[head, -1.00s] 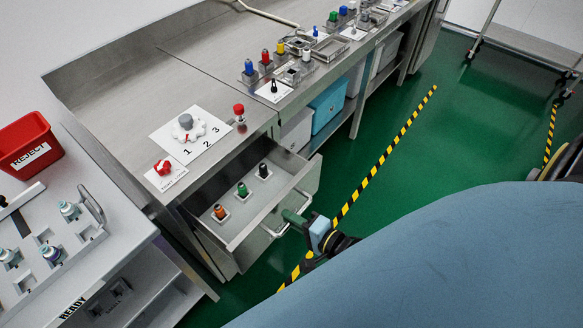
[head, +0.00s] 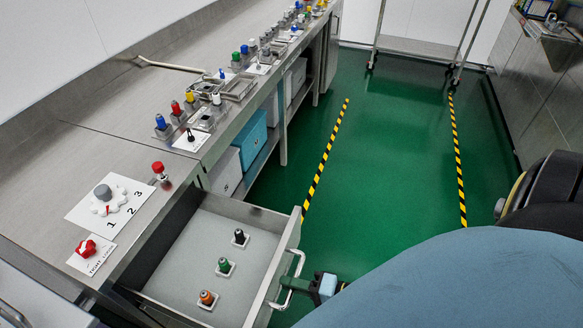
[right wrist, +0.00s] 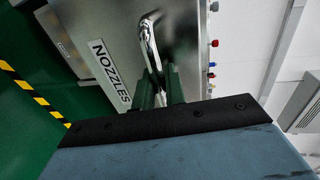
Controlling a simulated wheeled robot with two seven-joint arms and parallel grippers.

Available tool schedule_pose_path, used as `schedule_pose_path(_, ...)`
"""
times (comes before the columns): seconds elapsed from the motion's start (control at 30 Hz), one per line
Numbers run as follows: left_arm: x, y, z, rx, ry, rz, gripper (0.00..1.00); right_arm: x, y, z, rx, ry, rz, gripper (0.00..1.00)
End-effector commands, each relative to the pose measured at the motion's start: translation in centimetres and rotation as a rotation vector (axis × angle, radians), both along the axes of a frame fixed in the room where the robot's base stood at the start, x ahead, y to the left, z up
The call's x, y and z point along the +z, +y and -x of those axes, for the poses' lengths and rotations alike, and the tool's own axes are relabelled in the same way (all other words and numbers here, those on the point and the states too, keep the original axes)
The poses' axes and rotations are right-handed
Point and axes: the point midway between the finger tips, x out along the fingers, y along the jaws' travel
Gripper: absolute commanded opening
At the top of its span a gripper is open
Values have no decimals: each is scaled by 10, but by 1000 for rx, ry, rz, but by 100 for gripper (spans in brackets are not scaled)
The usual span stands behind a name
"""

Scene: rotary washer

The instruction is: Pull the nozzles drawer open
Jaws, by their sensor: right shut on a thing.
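The nozzles drawer (head: 200,252) stands pulled out from the steel bench in the head view. Inside it are an orange nozzle (head: 207,298), a green nozzle (head: 224,265) and a black nozzle (head: 239,237), each upright on a small white base. My right gripper (head: 290,283) is at the drawer's front, shut on the metal handle (head: 297,265). In the right wrist view the green fingers (right wrist: 161,90) close around the handle (right wrist: 149,42), beside the NOZZLES label (right wrist: 108,72). My left gripper is out of view.
The steel bench top (head: 60,160) carries a numbered dial (head: 104,193), a red knob (head: 86,247) and a red button (head: 158,168). A blue bin (head: 252,132) sits on the shelf below. Green floor (head: 390,150) with striped tape is open to the right.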

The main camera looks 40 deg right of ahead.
Motion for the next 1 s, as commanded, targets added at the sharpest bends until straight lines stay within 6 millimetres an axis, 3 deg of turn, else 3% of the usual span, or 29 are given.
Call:
schedule_pose_path(0.2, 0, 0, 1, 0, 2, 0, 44, 0, -1, 0, -2, 0, 2, 0)
schedule_pose_path(0.23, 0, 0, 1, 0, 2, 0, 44, 0, -1, 0, -2, 0, 2, 16)
schedule_pose_path(0.37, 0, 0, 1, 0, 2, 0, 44, 0, -1, 0, -2, 1, 1, 31)
schedule_pose_path(0.73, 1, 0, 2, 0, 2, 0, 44, 1, -5, 7, -2, 1, 1, 31)
schedule_pose_path(1.0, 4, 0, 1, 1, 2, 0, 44, 12, -33, 52, 0, 5, 3, 31)
